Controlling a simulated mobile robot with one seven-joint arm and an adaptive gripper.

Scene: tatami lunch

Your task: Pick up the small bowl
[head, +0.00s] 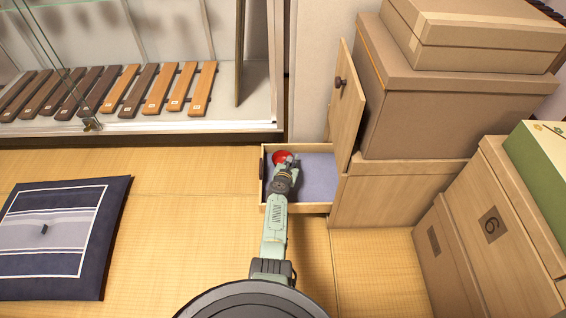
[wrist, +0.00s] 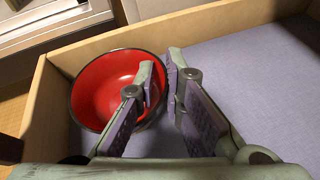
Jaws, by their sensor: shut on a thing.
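The small bowl (wrist: 108,80) is red inside with a dark rim. It sits at the left end of an open drawer and looks upright in the wrist view. In the head view the bowl (head: 282,157) shows just beyond my gripper (head: 287,164). In the wrist view my gripper (wrist: 160,84) reaches over the bowl's right side. One finger is inside the bowl and the other outside, with the right wall between them. The gripper is shut on that wall. The fingers hide part of the rim. I cannot tell whether the bowl touches the drawer floor.
The drawer (head: 318,208) has wooden walls and a bare lilac lining to the right. A cabinet door (head: 346,105) stands open beside it. Cardboard boxes (head: 425,100) are stacked at the right. A glass display case stands behind. A cushion (head: 60,235) lies on the left floor.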

